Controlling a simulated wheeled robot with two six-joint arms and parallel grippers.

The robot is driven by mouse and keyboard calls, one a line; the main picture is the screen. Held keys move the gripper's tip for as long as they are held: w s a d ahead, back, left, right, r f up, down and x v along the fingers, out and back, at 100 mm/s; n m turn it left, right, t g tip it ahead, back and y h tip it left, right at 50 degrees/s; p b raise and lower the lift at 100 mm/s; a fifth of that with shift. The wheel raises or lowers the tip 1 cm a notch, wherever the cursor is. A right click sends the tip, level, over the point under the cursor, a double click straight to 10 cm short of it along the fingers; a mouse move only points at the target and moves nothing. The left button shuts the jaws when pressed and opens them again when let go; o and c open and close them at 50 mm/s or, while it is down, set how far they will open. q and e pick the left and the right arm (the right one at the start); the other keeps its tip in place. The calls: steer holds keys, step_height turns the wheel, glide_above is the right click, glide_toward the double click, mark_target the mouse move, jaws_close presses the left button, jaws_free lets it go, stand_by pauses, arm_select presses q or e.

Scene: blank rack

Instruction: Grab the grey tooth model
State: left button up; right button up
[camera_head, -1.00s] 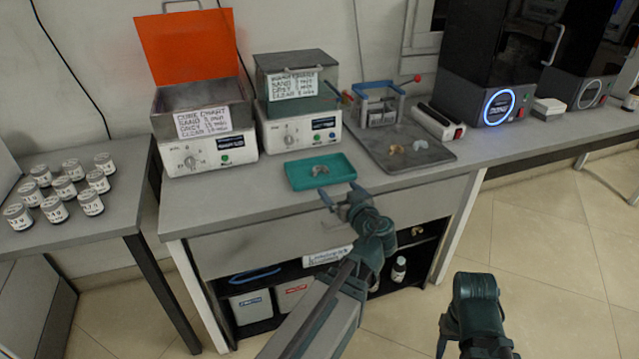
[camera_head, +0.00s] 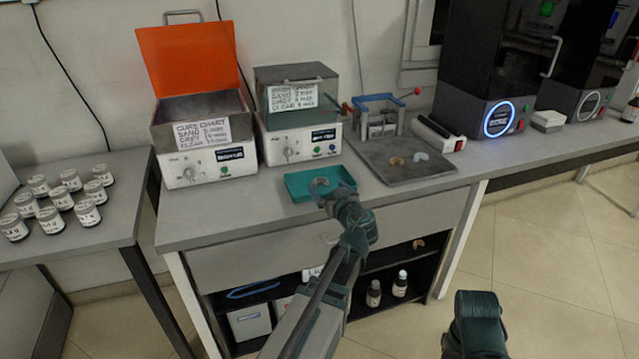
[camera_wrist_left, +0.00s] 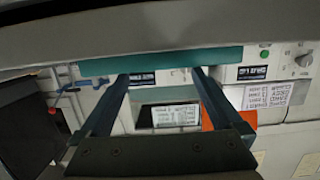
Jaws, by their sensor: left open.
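The grey tooth model (camera_head: 319,184) lies in the teal tray (camera_head: 294,187) near the front of the bench. My left gripper (camera_head: 331,190) is open over the tray's front part, close to the model and partly covering it. I cannot tell whether they touch. In the left wrist view my left gripper (camera_wrist_left: 165,80) shows two spread fingers with nothing held between them. The tray's teal edge (camera_wrist_left: 175,60) crosses near the fingertips there, and the model cannot be made out. My right arm shows at the bottom right, its gripper out of frame.
Two curing units, one with a raised orange lid (camera_head: 190,58) and one with a grey lid (camera_head: 295,75), stand behind the tray. A grey mat (camera_head: 410,175) with a tan model (camera_head: 397,161) and a pale model (camera_head: 421,157) lies to the right. Jars stand on the left table.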

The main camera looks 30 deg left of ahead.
mark_target(320, 180)
arm_select(q)
steer(key=b+x, duration=0.1)
steer(key=x, duration=0.4)
steer(key=shift+w+a, duration=0.2)
steer(key=c, duration=1.4)
